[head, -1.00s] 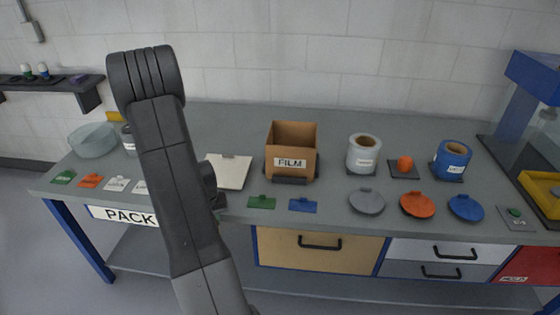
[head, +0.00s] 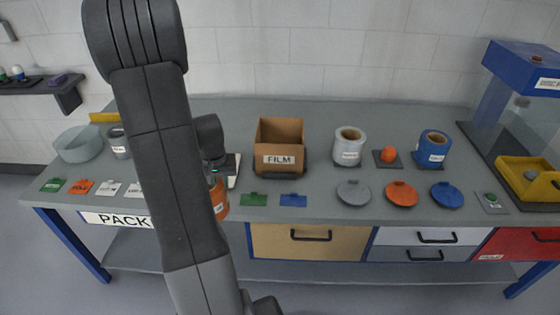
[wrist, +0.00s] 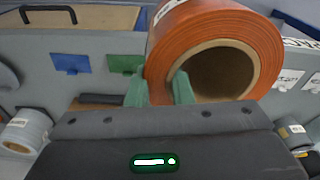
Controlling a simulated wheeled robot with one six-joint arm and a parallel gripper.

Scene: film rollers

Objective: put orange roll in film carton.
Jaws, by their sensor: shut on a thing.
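The film carton (head: 279,160) is an open brown box labelled FILM, standing on the bench in the head view. The orange roll (head: 219,197) shows partly behind my arm, in front of the bench's front edge and to the left of the carton. In the wrist view the orange roll (wrist: 212,28) is large, with its hollow cardboard core facing the camera. My gripper (wrist: 160,88) has its green fingers shut on the wall of the roll, one finger inside the core. In the head view my arm hides most of the gripper.
Green and blue tags (head: 293,200) lie in front of the carton. A grey roll (head: 348,150), a blue roll (head: 432,150) and several round lids (head: 401,194) stand to its right. The bench behind the carton is clear.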

